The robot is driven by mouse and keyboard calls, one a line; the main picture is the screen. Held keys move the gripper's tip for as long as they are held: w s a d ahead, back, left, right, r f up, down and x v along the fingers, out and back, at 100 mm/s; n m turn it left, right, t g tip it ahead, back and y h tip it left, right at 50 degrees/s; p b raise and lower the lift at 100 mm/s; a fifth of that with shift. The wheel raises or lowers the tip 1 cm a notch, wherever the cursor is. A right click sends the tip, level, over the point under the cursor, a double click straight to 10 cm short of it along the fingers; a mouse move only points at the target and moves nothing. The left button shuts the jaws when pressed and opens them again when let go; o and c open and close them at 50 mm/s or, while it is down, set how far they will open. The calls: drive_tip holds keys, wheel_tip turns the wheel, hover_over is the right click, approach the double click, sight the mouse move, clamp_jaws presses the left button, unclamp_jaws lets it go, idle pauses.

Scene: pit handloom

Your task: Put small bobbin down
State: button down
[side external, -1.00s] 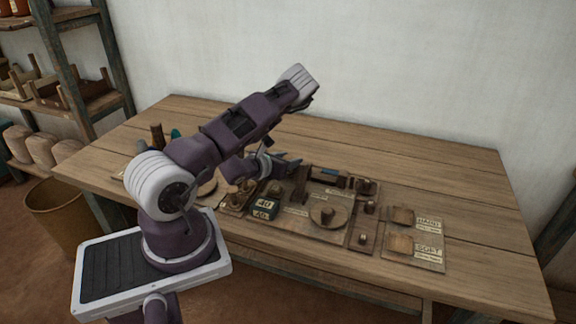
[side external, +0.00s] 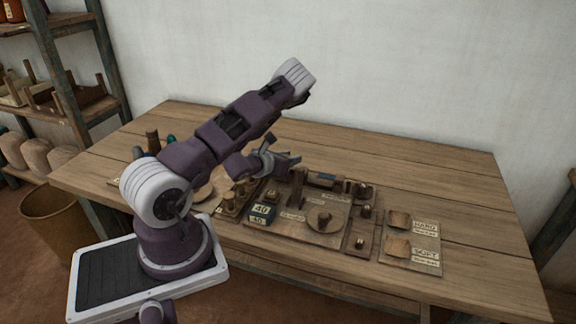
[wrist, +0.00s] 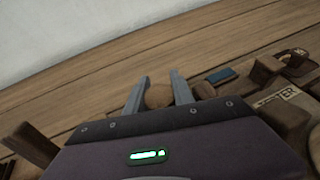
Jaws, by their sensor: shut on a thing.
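My gripper (side external: 294,159) is above the middle of the wooden table, over the far edge of the boards of small wooden parts. In the wrist view my gripper (wrist: 159,76) is shut on a rounded brown thing (wrist: 158,95), which looks like the small bobbin. Only its rounded face shows between the two grey fingers; its lower part is hidden behind the gripper body. In the side view I cannot make it out. Whether it touches the table is unclear.
Near the gripper stand an upright wooden post (side external: 298,188), a dark block marked 40 (side external: 262,213) and a round disc with a peg (side external: 327,219). A board with HARD and SOFT labels (side external: 413,257) lies to the right. The table's back and right (side external: 430,165) are clear.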

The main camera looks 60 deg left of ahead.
wheel_tip(320, 180, up, 8)
drive_tip(key=m+t+h, duration=0.2)
drive_tip(key=m+h, duration=0.7)
drive_tip(key=h, duration=0.1)
hover_over(409, 218)
drive_tip(key=shift+g, duration=0.3)
wheel_tip(409, 218, down, 10)
drive_tip(key=shift+s+r, duration=0.1)
drive_tip(key=shift+r, duration=0.1)
drive_tip(key=shift+f, duration=0.35)
drive_tip(key=shift+f, duration=0.15)
drive_tip(key=c, duration=1.1)
unclamp_jaws()
